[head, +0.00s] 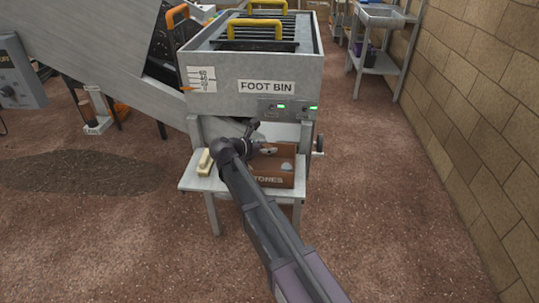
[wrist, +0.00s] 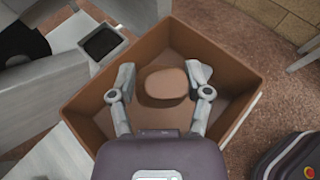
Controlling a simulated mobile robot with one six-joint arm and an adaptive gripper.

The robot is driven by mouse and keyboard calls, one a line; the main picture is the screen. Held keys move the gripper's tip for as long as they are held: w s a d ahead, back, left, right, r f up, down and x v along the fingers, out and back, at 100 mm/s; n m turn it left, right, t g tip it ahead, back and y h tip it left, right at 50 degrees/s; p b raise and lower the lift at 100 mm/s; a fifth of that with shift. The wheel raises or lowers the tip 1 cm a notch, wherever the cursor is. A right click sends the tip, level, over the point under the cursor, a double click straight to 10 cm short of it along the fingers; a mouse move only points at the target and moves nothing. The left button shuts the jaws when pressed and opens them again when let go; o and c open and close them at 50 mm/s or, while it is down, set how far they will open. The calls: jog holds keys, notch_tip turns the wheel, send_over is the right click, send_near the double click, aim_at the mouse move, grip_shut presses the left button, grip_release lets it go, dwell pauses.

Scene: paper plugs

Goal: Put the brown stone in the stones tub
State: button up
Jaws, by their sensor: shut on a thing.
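The brown stone (wrist: 166,83) is a smooth, rounded lump between the two fingers of my gripper (wrist: 163,84) in the wrist view. My gripper is shut on it and holds it over the open stones tub (wrist: 92,98), within its rim as seen from above. I cannot tell how far the stone is above the tub floor. In the head view the brown tub (head: 281,178) stands on a small shelf, its label partly covered by my arm. My gripper (head: 268,150) is at the tub there, and the stone cannot be made out.
The grey foot bin (head: 252,70) rises just behind the tub. A brick wall (head: 480,90) runs along the right. The floor between is clear.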

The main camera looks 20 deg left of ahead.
aim_at(267, 154)
jog(key=shift+f+b, duration=0.95)
jog(key=shift+f, duration=0.25)
jog(key=shift+f+b, duration=0.6)
jog(key=o, duration=1.2)
jog(key=shift+s, duration=0.1)
jog(key=shift+r, duration=0.2)
